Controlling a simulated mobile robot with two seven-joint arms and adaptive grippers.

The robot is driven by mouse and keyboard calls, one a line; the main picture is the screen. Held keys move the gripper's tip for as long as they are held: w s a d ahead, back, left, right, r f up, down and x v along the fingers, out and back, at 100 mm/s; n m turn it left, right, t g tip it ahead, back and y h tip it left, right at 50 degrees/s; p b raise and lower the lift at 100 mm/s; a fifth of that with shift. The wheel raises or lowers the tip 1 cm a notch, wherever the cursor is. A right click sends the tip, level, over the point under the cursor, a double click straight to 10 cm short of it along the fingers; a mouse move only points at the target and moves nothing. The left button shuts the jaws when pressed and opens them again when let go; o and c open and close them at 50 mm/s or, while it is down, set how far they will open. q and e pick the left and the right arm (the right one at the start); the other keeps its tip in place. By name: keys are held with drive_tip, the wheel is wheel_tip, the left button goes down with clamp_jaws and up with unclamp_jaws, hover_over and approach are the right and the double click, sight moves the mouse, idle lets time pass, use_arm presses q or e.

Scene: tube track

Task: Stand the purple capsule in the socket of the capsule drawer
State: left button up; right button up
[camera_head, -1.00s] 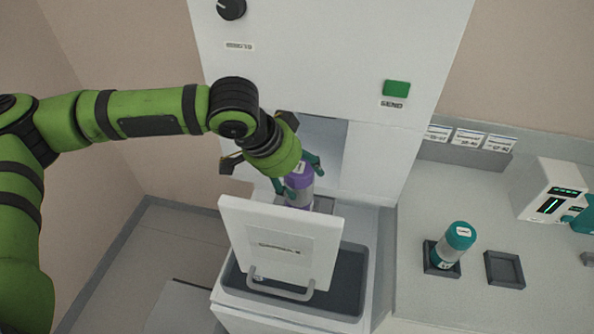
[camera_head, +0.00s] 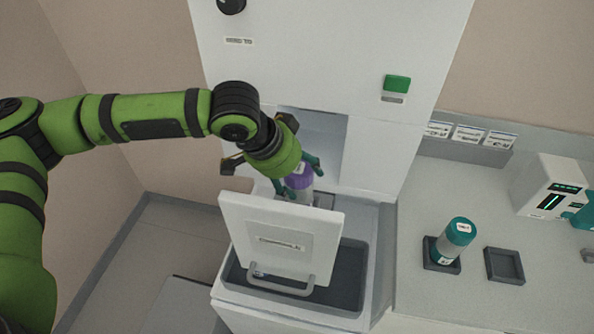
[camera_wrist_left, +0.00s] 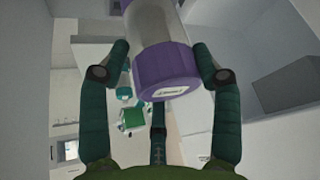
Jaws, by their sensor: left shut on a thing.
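The purple capsule (camera_head: 299,180) has purple ends and a clear body. It is in my left gripper (camera_head: 297,183), upright or nearly so, behind the white front panel of the capsule drawer (camera_head: 270,222). In the left wrist view the capsule's labelled purple end (camera_wrist_left: 165,72) lies between the green fingers of my left gripper (camera_wrist_left: 163,75). The drawer is pulled out below the opening in the white cabinet. A dark socket edge (camera_head: 324,201) shows just right of the capsule. The front panel hides the capsule's lower end, so I cannot tell whether it touches the socket. My right gripper is not in view.
A teal capsule (camera_head: 456,240) stands in a dark holder on the counter, with an empty square holder (camera_head: 504,266) to its right. A white device (camera_head: 550,188) stands farther right. The cabinet carries a green button (camera_head: 397,83). The dark tray (camera_head: 340,282) looks empty.

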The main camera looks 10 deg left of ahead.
use_arm(q)
drive_tip(key=shift+f+b, duration=0.3)
drive_tip(key=shift+f, duration=0.55)
drive_tip(key=o, duration=1.5)
drive_tip(key=v, duration=1.2)
drive_tip(key=shift+s, duration=0.1)
